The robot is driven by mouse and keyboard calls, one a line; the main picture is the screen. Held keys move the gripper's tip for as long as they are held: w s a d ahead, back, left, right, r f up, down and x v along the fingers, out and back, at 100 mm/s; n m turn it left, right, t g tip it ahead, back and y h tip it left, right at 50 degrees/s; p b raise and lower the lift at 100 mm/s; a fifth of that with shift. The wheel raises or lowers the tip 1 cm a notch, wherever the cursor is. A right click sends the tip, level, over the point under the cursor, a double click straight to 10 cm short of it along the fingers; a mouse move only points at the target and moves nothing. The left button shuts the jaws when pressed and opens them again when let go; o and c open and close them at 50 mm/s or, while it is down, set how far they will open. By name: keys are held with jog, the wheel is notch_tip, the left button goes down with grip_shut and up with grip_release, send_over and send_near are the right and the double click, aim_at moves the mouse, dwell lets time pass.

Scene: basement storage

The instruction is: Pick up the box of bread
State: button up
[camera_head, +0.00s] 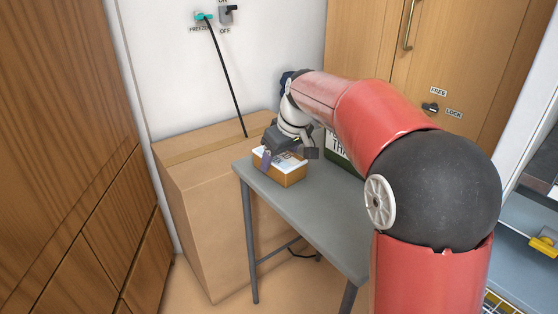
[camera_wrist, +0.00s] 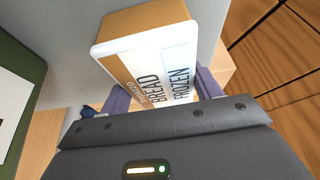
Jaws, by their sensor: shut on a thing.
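The box of bread (camera_head: 283,171) is a small orange-brown box with a white label on top, at the far left end of the grey table. In the wrist view the box of bread (camera_wrist: 150,50) shows the words BREAD and FROZEN on its white face. My gripper (camera_head: 268,159) reaches it from above, with a purple finger against its side. In the wrist view my gripper (camera_wrist: 162,92) has one purple finger on each side of the box. It is shut on the box. I cannot tell whether the box is clear of the tabletop.
The grey table (camera_head: 325,217) is bare in front of the box. A green box with white lettering (camera_head: 341,153) stands to its right, partly behind my arm. A large cardboard box (camera_head: 200,190) is beside the table. Wooden cabinets (camera_head: 70,160) stand left.

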notch_tip(320, 180, up, 20)
jog(key=p, duration=0.2)
dwell(0.9)
